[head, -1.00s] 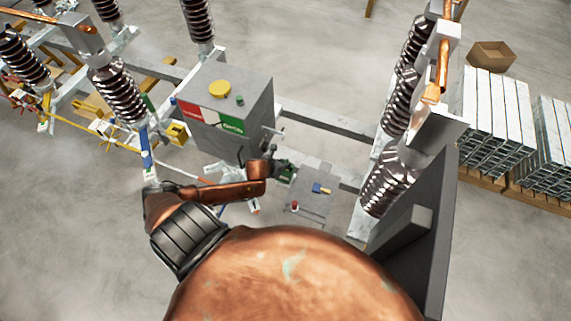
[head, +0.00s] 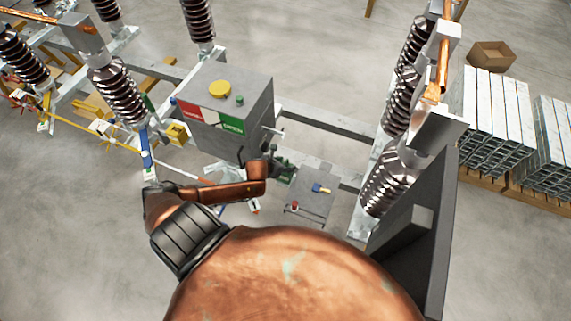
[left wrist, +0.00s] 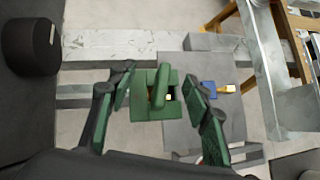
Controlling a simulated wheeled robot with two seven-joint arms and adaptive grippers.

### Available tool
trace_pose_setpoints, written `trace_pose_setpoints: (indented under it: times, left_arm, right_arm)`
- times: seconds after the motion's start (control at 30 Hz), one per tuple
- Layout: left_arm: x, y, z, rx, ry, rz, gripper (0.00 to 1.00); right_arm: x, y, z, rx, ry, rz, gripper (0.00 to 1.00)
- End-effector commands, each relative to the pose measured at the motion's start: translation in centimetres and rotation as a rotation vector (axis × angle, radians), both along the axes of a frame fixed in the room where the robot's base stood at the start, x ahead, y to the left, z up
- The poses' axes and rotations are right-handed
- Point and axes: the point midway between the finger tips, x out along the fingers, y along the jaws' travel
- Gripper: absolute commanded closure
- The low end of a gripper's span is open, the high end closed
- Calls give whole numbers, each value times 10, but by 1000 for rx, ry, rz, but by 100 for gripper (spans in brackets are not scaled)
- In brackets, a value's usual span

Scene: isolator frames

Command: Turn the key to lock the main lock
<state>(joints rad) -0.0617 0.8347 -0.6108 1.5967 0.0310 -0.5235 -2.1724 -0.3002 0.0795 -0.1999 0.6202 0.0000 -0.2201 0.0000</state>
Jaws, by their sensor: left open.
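The main lock appears as a green block (left wrist: 143,107) with a raised green key-like piece (left wrist: 160,84) on it, in the middle of the left wrist view. In the head view the green lock (head: 286,173) is small and partly hidden beside my arm. My left gripper (head: 273,160) is at the lock, beside the grey cabinet. In the left wrist view the left gripper (left wrist: 161,88) is open, with one green-padded finger on each side of the raised piece. Both fingers look apart from it. My right gripper is not in view.
The grey cabinet (head: 205,138) with red and green labels stands just behind the gripper. A grey plate (head: 312,205) bears a blue and yellow piece (head: 321,189) and a red piece (head: 294,206). Ribbed insulators (head: 388,180) rise at the right.

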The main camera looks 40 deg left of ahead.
Motion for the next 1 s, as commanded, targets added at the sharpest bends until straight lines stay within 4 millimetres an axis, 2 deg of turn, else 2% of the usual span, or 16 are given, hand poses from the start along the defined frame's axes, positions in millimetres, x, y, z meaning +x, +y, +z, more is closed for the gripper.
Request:
trace_pose_setpoints:
  times: [0.17,0.53,0.67,1.0]
  left_arm:
    - [0,0,0,0,0,0,42]
    - [-6,1,5,2,1,1,42]
    - [-19,1,19,2,2,-2,42]
    - [-64,-1,70,1,2,-3,42]
  right_arm:
    - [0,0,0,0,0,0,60]
    - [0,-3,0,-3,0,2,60]
    - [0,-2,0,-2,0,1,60]
    - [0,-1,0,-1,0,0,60]
